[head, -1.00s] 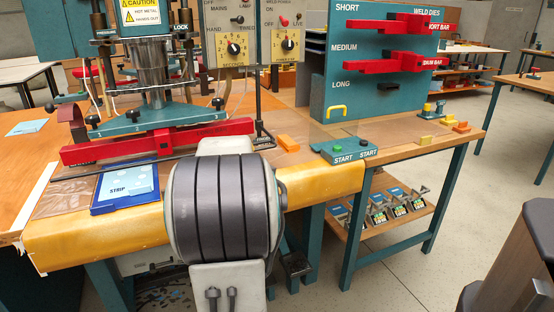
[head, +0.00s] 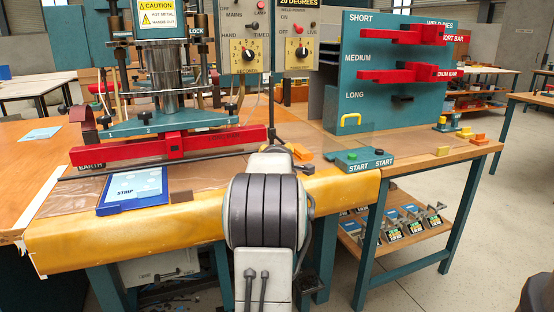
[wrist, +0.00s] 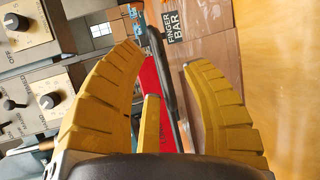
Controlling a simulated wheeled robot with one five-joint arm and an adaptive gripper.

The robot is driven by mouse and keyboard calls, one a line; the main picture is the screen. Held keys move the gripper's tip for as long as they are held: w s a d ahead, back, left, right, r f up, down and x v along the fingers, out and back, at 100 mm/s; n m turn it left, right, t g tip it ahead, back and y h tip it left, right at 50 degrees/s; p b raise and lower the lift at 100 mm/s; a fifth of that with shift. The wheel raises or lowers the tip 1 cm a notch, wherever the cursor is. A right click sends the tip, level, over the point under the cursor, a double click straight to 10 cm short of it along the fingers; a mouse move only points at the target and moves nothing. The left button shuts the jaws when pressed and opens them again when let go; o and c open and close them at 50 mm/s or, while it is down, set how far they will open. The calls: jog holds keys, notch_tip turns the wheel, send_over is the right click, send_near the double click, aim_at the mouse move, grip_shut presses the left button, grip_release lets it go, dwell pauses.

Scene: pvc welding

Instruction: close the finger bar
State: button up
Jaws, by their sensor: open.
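The finger bar (head: 150,166) is a thin dark rod lying along the bench in front of the long red bar (head: 165,147) of the welding machine. In the wrist view the dark rod (wrist: 163,75) runs lengthwise between my fingers, with the "FINGER BAR" label (wrist: 174,24) near its far part. I cannot tell whether a finger touches the rod. In the head view my arm hides most of the gripper.
A blue strip tray (head: 132,190) sits at the front left of the bench. The control panel (head: 245,45) and the green die rack (head: 392,70) stand behind. The padded yellow front edge (head: 130,230) borders the bench.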

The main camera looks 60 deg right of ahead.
jog(key=shift+w+d+f, duration=0.1)
jog(key=shift+w+d, duration=0.2)
jog(key=shift+d, duration=0.2)
jog(key=shift+o, duration=0.2)
grip_shut()
dwell(0.3)
